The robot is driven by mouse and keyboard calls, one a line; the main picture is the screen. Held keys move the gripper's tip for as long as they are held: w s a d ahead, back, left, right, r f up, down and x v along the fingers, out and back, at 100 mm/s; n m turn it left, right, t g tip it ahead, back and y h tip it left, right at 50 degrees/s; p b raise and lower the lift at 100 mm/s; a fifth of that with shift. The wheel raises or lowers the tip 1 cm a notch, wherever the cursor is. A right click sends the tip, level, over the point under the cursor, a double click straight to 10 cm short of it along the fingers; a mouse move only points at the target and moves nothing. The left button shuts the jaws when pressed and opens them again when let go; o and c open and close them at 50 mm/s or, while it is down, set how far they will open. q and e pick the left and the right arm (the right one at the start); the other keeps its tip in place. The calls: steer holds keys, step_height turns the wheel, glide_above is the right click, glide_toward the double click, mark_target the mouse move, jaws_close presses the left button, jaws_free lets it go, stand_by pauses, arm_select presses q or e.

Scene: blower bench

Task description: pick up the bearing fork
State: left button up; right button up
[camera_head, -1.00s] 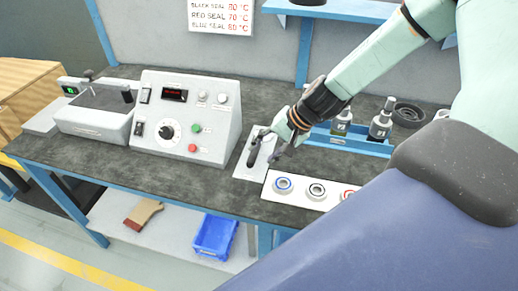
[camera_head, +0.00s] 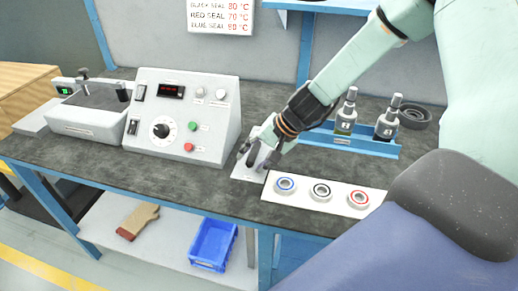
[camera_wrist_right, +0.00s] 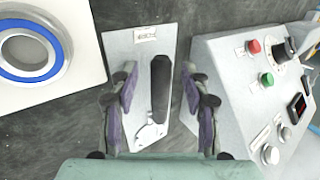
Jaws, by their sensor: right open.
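The bearing fork (camera_wrist_right: 159,92) has a black handle and a light metal end. It lies on a pale labelled plate (camera_wrist_right: 143,45) on the bench. In the right wrist view my right gripper (camera_wrist_right: 158,84) is open, with one finger on each side of the black handle and gaps showing between. In the head view my right gripper (camera_head: 257,158) is over the plate and hides most of the fork. My left gripper is not in view.
A white strip (camera_head: 333,202) with blue, black and red sealed bearings lies right of the plate. The control box (camera_head: 183,115) stands close on the left. A blue tray (camera_head: 350,139) with two bottles is behind right.

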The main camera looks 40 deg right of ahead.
steer(key=shift+c, duration=0.4)
jaws_close()
